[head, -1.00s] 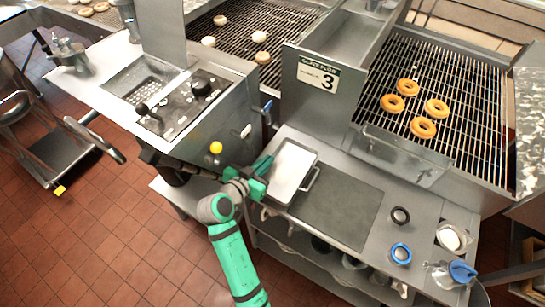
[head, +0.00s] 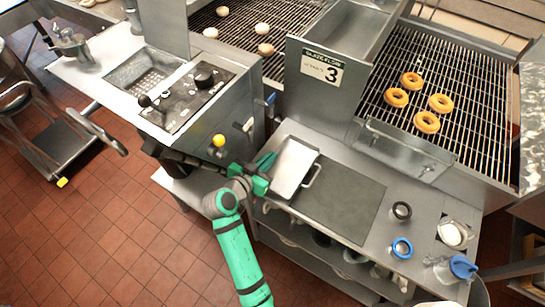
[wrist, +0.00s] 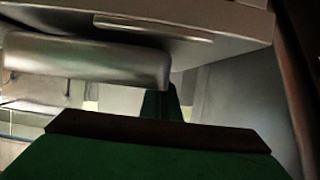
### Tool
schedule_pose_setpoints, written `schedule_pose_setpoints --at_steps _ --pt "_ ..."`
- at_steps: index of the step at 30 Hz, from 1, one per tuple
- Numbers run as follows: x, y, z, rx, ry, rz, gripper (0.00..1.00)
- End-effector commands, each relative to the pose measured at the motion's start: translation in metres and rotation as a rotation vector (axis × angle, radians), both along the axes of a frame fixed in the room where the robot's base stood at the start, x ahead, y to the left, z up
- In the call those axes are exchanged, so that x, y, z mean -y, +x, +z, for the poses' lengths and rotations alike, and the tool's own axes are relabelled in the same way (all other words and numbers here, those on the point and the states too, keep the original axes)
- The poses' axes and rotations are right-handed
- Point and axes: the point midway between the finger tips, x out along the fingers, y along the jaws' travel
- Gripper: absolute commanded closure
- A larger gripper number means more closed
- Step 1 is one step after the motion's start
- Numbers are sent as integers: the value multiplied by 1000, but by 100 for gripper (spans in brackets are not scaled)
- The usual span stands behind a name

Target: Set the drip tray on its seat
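The drip tray (head: 296,165) is a shallow, pale metal pan in the head view. It lies at the left end of the counter, below the number 3 panel, with a bar handle (head: 313,175) on its right side. My green gripper (head: 268,170) is at the tray's left edge, its fingers spread apart. In the wrist view, one green finger with a dark pad (wrist: 160,138) fills the bottom. A rounded metal bar (wrist: 85,62) lies above it, partly hiding the other finger. I cannot tell whether either finger touches the bar. The tray's seat cannot be made out.
A dark mat (head: 340,202) lies right of the tray. A black ring (head: 402,210) and a blue ring (head: 402,248) sit farther right.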

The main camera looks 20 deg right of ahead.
Motion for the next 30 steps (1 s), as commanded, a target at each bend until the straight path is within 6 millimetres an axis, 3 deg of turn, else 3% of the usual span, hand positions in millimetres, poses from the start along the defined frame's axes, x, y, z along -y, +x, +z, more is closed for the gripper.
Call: schedule_pose_setpoints --at_steps 21,24,30 --pt "6 -1 -7 1 -2 -9 100" --pt "5 -1 -7 1 -2 -9 76" --pt "5 -1 -7 1 -1 -8 76"
